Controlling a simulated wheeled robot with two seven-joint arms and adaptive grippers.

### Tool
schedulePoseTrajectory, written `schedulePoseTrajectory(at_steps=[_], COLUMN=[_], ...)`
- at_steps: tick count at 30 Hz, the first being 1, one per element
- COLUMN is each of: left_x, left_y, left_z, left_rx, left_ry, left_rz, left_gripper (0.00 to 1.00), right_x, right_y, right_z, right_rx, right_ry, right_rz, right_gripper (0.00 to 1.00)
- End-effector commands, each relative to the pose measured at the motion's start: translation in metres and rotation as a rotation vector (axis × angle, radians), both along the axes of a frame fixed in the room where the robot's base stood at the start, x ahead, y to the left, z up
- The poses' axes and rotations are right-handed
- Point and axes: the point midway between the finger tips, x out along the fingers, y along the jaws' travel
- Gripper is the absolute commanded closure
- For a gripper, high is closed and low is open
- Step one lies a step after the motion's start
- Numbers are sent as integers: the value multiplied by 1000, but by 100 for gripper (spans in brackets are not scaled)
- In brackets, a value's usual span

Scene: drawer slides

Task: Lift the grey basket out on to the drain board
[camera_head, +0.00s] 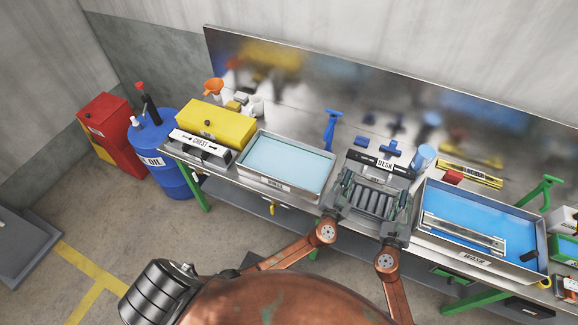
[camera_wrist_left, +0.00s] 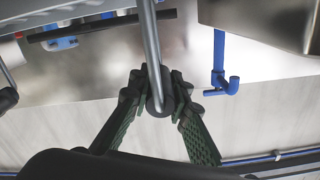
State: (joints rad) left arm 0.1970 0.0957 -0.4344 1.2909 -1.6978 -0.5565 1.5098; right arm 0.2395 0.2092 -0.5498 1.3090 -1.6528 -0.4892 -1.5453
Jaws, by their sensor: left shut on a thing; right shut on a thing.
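The grey basket (camera_head: 371,201) is in the middle of the head view, between the two trays and near the bench's front edge. Several grey bars show in it. My left gripper (camera_head: 337,203) is at its left side and my right gripper (camera_head: 399,221) at its right side. In the left wrist view, my left gripper (camera_wrist_left: 160,98) has its green-padded fingers closed around the dark grip of a metal handle bar (camera_wrist_left: 150,45). My right fingertips are too small to see clearly. The basket hides the surface below it, so I cannot tell its height. I cannot pick out the drain board for certain.
A tray of pale liquid (camera_head: 287,164) stands left of the basket. The wash tray (camera_head: 474,222), with blue liquid and long metal slides, stands close on the right. A yellow box (camera_head: 216,122) is farther left. A blue cup (camera_head: 423,158) and blue tap parts (camera_head: 361,143) stand behind.

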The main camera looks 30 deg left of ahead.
Motion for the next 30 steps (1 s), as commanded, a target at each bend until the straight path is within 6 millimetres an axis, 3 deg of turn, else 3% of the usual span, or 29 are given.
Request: schedulePoseTrajectory(at_steps=[4, 5, 10, 19, 25, 30], left_x=[1, 1, 0, 0, -1, -1], left_y=[0, 0, 0, 0, 1, 0], left_z=[0, 0, -2, -4, -9, -8], left_rx=[1, 0, -1, -1, 0, 0], left_ry=[-7, -7, -4, 0, 9, 7], left_rz=[0, 0, 1, 0, -1, 0], left_gripper=[100, 81, 80, 60, 60, 72], right_x=[1, 1, 0, 0, -1, -1], right_y=[1, 1, 1, 0, 0, 0], right_z=[0, 0, -2, -4, -9, -8], right_rx=[-1, 0, 0, 0, -2, -2], right_ry=[-6, -6, -3, 0, 9, 7], right_rz=[0, 0, 0, 1, 2, 1], right_gripper=[100, 81, 80, 80, 80, 80])
